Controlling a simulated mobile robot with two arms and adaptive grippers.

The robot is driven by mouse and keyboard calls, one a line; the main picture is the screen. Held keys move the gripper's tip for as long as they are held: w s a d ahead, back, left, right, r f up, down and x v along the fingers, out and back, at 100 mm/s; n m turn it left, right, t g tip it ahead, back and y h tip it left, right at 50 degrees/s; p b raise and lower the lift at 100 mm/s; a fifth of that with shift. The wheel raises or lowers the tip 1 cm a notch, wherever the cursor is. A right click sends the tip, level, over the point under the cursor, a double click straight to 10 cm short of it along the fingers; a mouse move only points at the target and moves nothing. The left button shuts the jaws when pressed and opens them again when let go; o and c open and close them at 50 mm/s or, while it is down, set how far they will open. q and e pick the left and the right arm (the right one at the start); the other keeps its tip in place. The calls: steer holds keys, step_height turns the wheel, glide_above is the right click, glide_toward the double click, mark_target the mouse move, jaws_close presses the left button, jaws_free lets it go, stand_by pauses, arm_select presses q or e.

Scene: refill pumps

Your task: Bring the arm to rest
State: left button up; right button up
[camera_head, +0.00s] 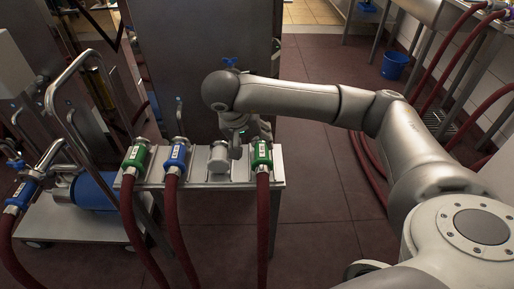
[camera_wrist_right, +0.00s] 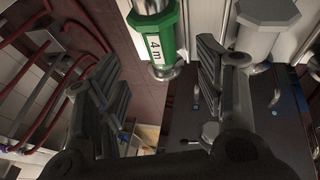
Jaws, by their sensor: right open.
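My right arm reaches in from the right in the head view. Its gripper (camera_head: 238,146) points down at the steel bench, beside the right green hose coupling, partly hidden by the wrist. In the right wrist view the two dark fingers (camera_wrist_right: 155,80) are spread apart with nothing held. A green coupling (camera_wrist_right: 158,40) labelled "4 m" shows at the top, across the gap between the fingers. A grey fitting (camera_wrist_right: 268,28) shows to the right of the fingers. My left gripper is not in view.
The steel bench (camera_head: 205,182) carries a left green coupling (camera_head: 136,155), a blue coupling (camera_head: 176,158), a grey fitting (camera_head: 218,158) and the right green coupling (camera_head: 262,155). Dark red hoses hang in front. A trolley with a blue pump (camera_head: 92,190) stands left. A blue bucket (camera_head: 395,65) stands back right.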

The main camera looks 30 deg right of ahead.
steer(key=shift+v, duration=1)
